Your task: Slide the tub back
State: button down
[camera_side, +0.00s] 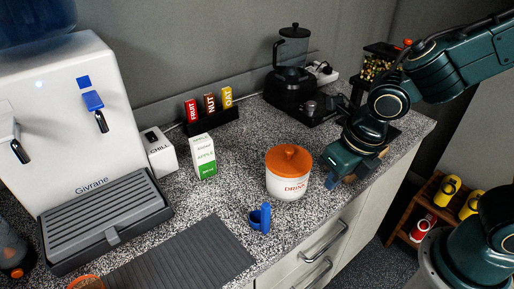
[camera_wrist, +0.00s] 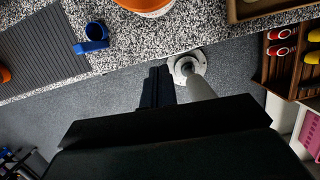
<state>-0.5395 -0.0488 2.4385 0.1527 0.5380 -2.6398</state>
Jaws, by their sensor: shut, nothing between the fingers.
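The tub (camera_side: 287,180) is white with orange lettering and an orange lid. It stands upright on the speckled counter near its front edge. My gripper (camera_side: 336,181) is shut and empty, low at the right of the tub, close to the counter's front edge. I cannot tell whether it touches the tub. In the wrist view only part of the tub (camera_wrist: 150,10) shows at the top edge, with its upper part cut off. There the shut fingers (camera_wrist: 158,75) point toward the tub with a gap in the picture between them.
A blue scoop (camera_side: 260,217) lies left of the tub, near a grey ribbed mat (camera_side: 185,258). A green and white carton (camera_side: 203,157), a bar rack (camera_side: 212,122) and a black blender (camera_side: 290,75) stand behind. A water dispenser (camera_side: 70,110) fills the left. Bare counter lies behind the tub.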

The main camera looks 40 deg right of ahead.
jog(key=shift+f, duration=0.15)
jog(key=shift+x, duration=4.6)
jog(key=w, duration=0.3)
jog(key=shift+w+f, duration=0.15)
jog(key=shift+f, duration=0.15)
jog(key=shift+w, duration=0.5)
jog(key=shift+w, duration=0.1)
jog(key=w, duration=1.7)
jog(key=shift+w+d, duration=0.25)
jog(key=shift+d, duration=0.1)
jog(key=shift+s, duration=0.1)
